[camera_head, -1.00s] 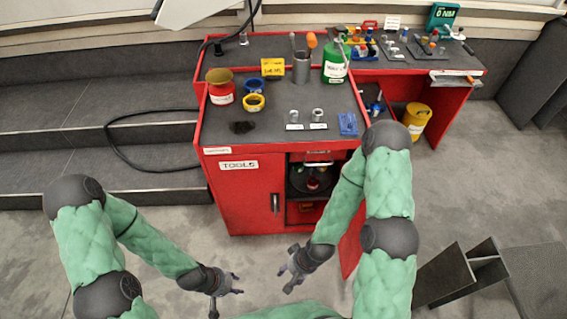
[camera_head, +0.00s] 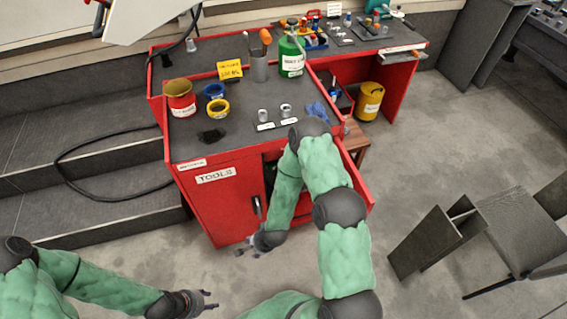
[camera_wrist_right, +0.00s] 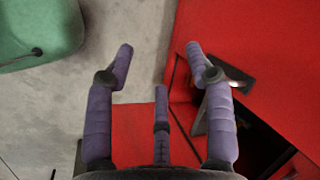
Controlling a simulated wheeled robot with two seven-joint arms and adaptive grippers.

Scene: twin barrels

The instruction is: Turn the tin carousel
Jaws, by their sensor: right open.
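The tin carousel is not visible now; my right arm covers most of the cabinet's opening in the head view. The red tool cabinet (camera_head: 220,205) has a closed left door with a dark handle (camera_head: 257,206). Its right door (camera_head: 357,185) stands open. My right gripper (camera_head: 246,248) is low in front of the left door, open and empty. In the right wrist view its fingers (camera_wrist_right: 160,60) are spread, close to the red cabinet (camera_wrist_right: 270,45), with a dark opening (camera_wrist_right: 262,145) at lower right. My left gripper (camera_head: 209,300) is open and empty above the floor, away from the cabinet.
The cabinet top holds a red can (camera_head: 181,100), yellow ring (camera_head: 217,108), blue ring (camera_head: 214,90), green canister (camera_head: 291,55) and tool cup (camera_head: 259,68). A yellow can (camera_head: 369,101) stands under the red desk. Dark steps (camera_head: 60,150) lie left; a dark chair (camera_head: 510,230) stands right.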

